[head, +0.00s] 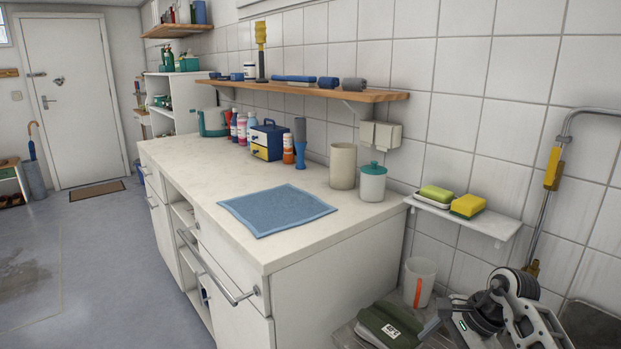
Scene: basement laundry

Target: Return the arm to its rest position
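Part of my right arm (515,305), with black joints and white links, shows at the lower right corner, beside the counter's right end. It is folded low, in front of the tiled wall. Its gripper end (440,326) seems to point left, close to a dark green case (390,326); I cannot tell whether the fingers are open or touch it. My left arm and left gripper are not in view.
A white counter (190,160) holds a blue cloth (277,210), a beige canister (342,166), a teal-lidded jar (372,183) and several bottles. The floor at left is open.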

